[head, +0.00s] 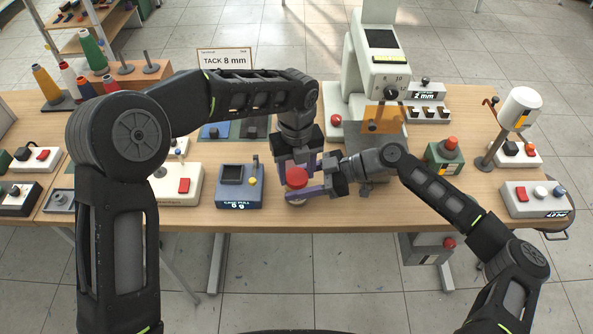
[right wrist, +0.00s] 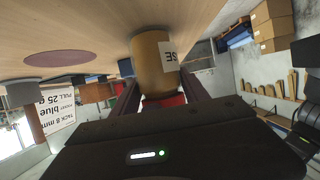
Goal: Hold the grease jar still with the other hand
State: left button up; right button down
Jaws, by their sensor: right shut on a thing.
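The grease jar (right wrist: 154,66) is a tan jar with a white label, seen upside down in the right wrist view, between the two fingers of my right gripper (right wrist: 160,90). Its red lid (head: 296,178) shows in the head view near the table's front edge. There my right gripper (head: 300,191) reaches in from the right, shut on the jar, and hides much of its body. My left gripper (head: 297,163) points down at the lid from behind, with fingers apart on either side. Whether they touch the lid is unclear.
A blue-grey device with a display (head: 240,188) stands just left of the jar. A large pale press machine (head: 374,70) stands behind. A green box with a red button (head: 445,155) is to the right. Bare table (head: 400,207) lies right of the jar.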

pick_arm(q)
jog(key=o, duration=0.4)
jog(key=shift+r, duration=0.1)
jog(key=shift+r, duration=2.15)
jog(key=shift+r, duration=0.2)
jog(key=shift+c, duration=1.4)
jog(key=shift+r+n, duration=0.6)
jog(key=shift+r, duration=1)
